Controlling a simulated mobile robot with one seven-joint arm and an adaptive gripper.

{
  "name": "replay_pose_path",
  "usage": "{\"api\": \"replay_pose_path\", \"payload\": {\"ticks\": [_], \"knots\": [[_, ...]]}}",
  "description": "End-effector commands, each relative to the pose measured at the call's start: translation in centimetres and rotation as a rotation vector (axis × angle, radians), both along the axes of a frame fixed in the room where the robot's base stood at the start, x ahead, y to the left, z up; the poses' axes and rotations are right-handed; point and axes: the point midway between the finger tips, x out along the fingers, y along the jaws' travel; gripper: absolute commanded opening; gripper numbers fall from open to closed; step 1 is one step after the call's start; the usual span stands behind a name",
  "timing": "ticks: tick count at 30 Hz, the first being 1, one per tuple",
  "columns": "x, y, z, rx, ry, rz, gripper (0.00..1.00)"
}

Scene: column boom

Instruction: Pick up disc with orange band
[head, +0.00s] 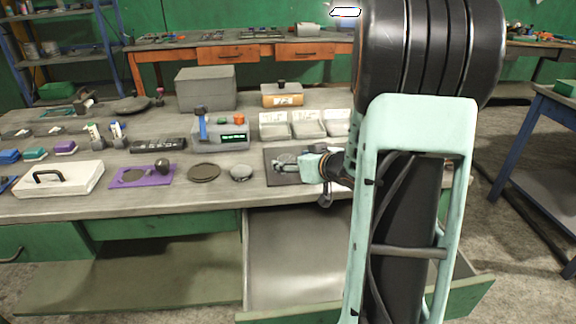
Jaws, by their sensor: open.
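No orange band shows clearly on any disc in the head view. A dark flat disc (204,172) lies near the front of the workbench. A smaller grey disc (241,173) lies just right of it. My gripper (281,163) points left over a dark square plate (292,180), right of the grey disc and apart from it. It is open. My gripper and arm hide part of the plate, so I cannot tell whether anything lies between the fingers.
An instrument box (222,139) and white bins (273,126) stand behind. A purple plate (130,181) and a white case with a handle (62,181) are at left. An open drawer (298,255) sticks out below the worktop. A grey box (206,90) stands at the back.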

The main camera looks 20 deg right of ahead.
Motion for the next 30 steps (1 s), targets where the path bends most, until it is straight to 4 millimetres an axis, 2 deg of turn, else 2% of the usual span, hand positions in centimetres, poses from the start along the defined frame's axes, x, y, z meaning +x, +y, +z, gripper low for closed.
{"api": "replay_pose_path", "payload": {"ticks": [3,9,25,30], "knots": [[0.7,0.12,-0.35,0.0,0.0,0.001,0.64],[0.73,0.1,-0.29,0.0,0.0,0.0,0.64],[0.69,0.1,-0.3,0.0,0.0,0.0,0.07],[0.74,0.08,-0.16,0.0,-0.003,0.0,0.07]]}}
